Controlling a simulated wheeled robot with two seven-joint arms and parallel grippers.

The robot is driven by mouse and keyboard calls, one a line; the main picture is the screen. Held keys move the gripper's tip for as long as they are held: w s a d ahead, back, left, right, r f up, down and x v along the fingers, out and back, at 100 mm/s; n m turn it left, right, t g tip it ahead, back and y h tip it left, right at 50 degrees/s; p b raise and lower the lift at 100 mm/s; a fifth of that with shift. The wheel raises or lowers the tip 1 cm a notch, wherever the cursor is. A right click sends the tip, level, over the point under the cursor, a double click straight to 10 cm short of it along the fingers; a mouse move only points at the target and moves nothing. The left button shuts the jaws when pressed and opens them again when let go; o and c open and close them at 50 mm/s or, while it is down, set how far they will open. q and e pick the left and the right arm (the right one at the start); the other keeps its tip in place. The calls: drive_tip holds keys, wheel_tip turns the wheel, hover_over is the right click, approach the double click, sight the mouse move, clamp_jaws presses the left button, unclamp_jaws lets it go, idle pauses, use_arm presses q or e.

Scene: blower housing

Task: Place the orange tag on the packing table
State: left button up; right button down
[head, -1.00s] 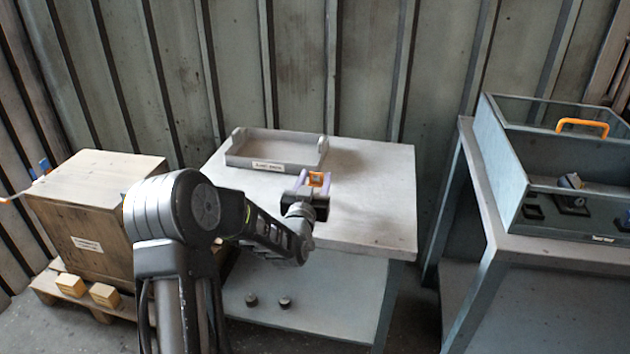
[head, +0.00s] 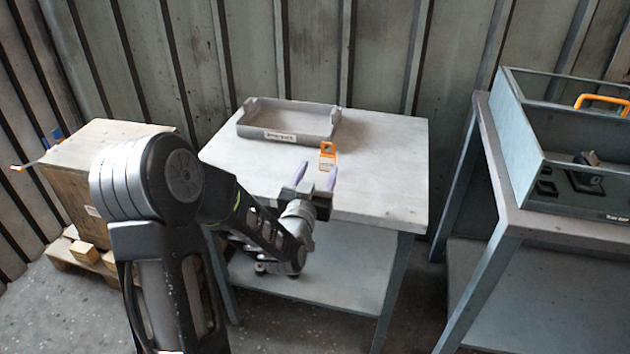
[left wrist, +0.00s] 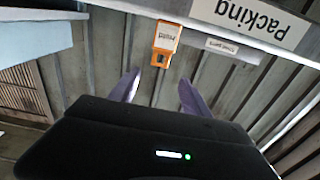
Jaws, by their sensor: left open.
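The orange tag (head: 327,155) is on the grey packing table (head: 385,160), in front of the tray and right of the table's middle. It also shows in the left wrist view (left wrist: 166,42), with a white printed face and a small dark square. My left gripper (head: 317,174) is open, with its two purple fingers pointing towards the tag. In the left wrist view the fingertips (left wrist: 158,82) are apart, with nothing between them, and the tag is beyond them. My right gripper is not in view.
A grey labelled tray (head: 290,121) stands at the back of the table. A wooden crate (head: 108,135) is at the left. A bench (head: 575,228) with a glass-sided case and orange handle (head: 602,98) stands at the right. The table's right side is clear.

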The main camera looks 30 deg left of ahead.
use_arm(q)
drive_tip(key=shift+v, duration=1.25)
